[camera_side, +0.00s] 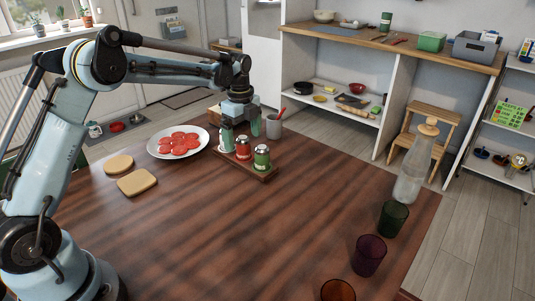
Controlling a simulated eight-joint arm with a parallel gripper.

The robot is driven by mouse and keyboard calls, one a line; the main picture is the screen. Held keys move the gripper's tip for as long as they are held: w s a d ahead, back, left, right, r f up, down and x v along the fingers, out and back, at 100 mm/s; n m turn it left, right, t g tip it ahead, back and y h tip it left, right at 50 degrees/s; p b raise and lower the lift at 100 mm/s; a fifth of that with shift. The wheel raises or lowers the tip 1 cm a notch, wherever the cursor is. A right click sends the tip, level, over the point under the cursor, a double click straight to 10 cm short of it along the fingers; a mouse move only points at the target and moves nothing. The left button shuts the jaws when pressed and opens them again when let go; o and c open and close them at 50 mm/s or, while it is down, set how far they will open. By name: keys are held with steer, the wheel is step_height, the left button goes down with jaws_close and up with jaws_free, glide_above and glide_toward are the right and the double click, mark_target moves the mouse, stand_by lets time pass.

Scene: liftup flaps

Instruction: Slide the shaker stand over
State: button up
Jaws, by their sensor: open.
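The shaker stand (255,174) is a small wooden tray on the table, near its far edge. A green shaker (262,158) with a silver top and a red-labelled shaker (243,149) stand upright on it. One finger is by the pale shaker and the other is behind the red one. I cannot tell whether the fingers touch anything.
A white plate (154,147) of tomato slices lies left of the stand, with bread slices (136,182) nearer. A cup (273,126) stands just behind the stand. A bottle (412,178) and coloured glasses (393,218) line the right edge. The middle of the table (270,235) is clear.

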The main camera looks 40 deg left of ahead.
step_height(320, 180, up, 6)
steer(key=shift+f, duration=0.1)
stand_by(0.4)
steer(key=shift+s+d+r, duration=0.2)
steer(key=shift+r, duration=0.05)
steer(key=s+d+r+n+t, duration=0.2)
steer(key=s+d+n+t, duration=0.15)
steer(key=s+n, duration=0.35)
steer(key=s+d+r+n+t, duration=0.2)
steer(key=s+d+r+n, duration=0.15)
steer(key=s+n, duration=0.35)
steer(key=s+d+f+n+t, duration=0.1)
steer(key=s+d+f+n, duration=0.1)
steer(key=s+f+n, duration=0.2)
steer(key=shift+s+d+f+t, duration=0.25)
steer(key=shift+s+d+t, duration=0.1)
steer(key=shift+s, duration=1.25)
